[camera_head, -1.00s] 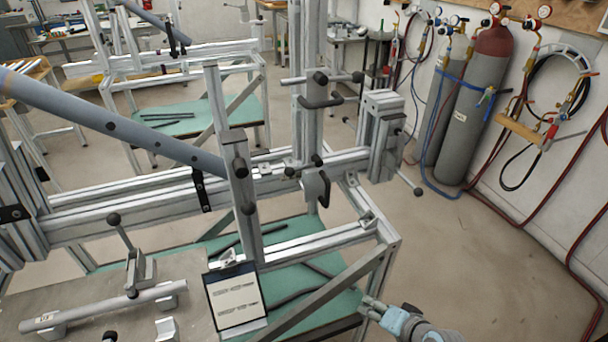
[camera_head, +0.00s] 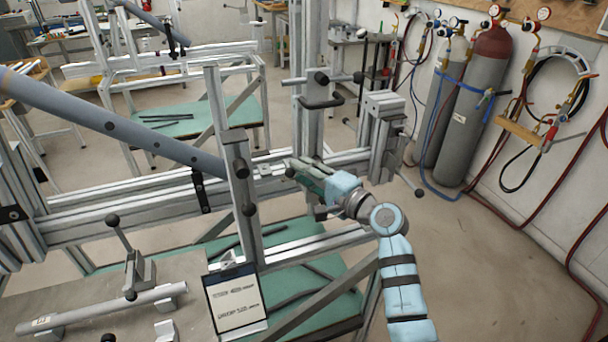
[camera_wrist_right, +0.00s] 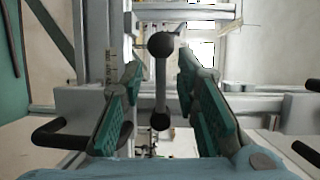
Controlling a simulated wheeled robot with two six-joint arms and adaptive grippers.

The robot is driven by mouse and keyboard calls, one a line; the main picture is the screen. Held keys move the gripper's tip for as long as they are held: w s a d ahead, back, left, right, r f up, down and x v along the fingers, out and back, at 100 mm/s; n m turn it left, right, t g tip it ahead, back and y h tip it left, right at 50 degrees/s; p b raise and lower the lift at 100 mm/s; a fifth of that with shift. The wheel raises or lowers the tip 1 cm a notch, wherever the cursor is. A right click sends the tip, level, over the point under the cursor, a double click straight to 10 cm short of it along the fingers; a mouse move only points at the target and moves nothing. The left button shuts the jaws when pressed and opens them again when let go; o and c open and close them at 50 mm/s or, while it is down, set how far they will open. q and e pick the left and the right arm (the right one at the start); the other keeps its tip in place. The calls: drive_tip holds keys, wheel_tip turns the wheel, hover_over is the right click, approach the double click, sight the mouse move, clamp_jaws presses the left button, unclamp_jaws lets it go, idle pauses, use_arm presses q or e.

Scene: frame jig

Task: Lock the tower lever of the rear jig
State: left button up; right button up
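The jig's aluminium tower (camera_head: 313,70) stands upright on a horizontal beam (camera_head: 120,210). My right gripper (camera_head: 297,166) is at the foot of the tower, beside a black ball knob (camera_head: 290,172), and hides part of the fittings there. In the right wrist view, a short lever with black ball ends (camera_wrist_right: 161,85) stands between the two green-padded fingers of my right gripper (camera_wrist_right: 157,88). The fingers are apart, with gaps visible on both sides of the lever. I cannot tell whether it is locked. My left gripper is not in view.
A grey-blue tube (camera_head: 110,123) slopes down to a front post (camera_head: 232,150). A black handle (camera_head: 322,104) sticks out of the tower above my right gripper. A clipboard (camera_head: 237,302) stands below. Gas cylinders (camera_head: 465,120) stand by the right wall, with open floor before them.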

drive_tip(key=shift+w+a, duration=0.2)
drive_tip(key=shift+w, duration=0.05)
drive_tip(key=c, duration=0.6)
clamp_jaws()
drive_tip(key=shift+f, duration=0.1)
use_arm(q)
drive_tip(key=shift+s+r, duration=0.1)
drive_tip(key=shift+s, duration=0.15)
